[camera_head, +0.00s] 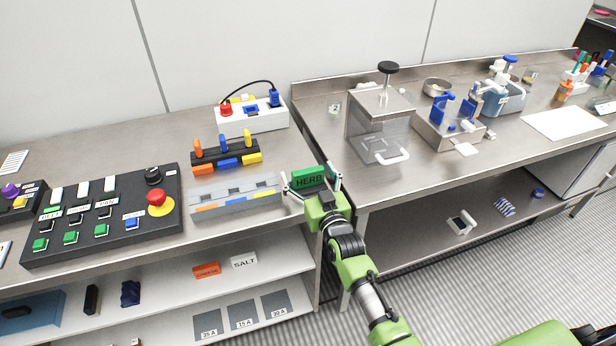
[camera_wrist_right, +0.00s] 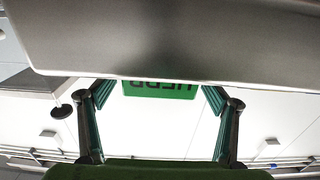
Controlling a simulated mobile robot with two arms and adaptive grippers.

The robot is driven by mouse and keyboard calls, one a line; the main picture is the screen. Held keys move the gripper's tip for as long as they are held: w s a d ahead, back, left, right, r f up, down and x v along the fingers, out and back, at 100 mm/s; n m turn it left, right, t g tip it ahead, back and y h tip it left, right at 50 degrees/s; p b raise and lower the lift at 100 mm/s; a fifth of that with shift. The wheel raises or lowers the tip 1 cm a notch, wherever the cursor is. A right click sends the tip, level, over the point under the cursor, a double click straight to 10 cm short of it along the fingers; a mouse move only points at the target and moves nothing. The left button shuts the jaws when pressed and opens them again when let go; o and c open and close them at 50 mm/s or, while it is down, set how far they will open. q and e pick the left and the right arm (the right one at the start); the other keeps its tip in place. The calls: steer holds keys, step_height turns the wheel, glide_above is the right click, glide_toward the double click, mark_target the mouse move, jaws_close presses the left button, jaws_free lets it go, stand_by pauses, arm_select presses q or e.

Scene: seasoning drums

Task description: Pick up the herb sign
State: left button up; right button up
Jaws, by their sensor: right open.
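The herb sign is a green block with dark lettering HERB (camera_head: 309,177), at the right end of the left bench in the head view. My right gripper (camera_head: 312,186) is open, with one finger to each side of the sign. In the right wrist view the sign (camera_wrist_right: 160,90) shows upside down between the open fingers (camera_wrist_right: 158,100), with a gap on both sides. A grey surface hides part of it there. I cannot tell what the sign rests on. My left gripper is not in view.
A grey slotted block (camera_head: 236,196) stands just left of the sign. Behind it are a black fuse rack (camera_head: 226,158) and a white switch box (camera_head: 252,118). A clear box with a handle (camera_head: 380,130) stands on the right bench. The shelf below holds SALT (camera_head: 244,261) and orange (camera_head: 206,270) signs.

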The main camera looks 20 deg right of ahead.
steer(key=c, duration=1.2)
steer(key=shift+c, duration=0.2)
steer(key=shift+r, duration=0.15)
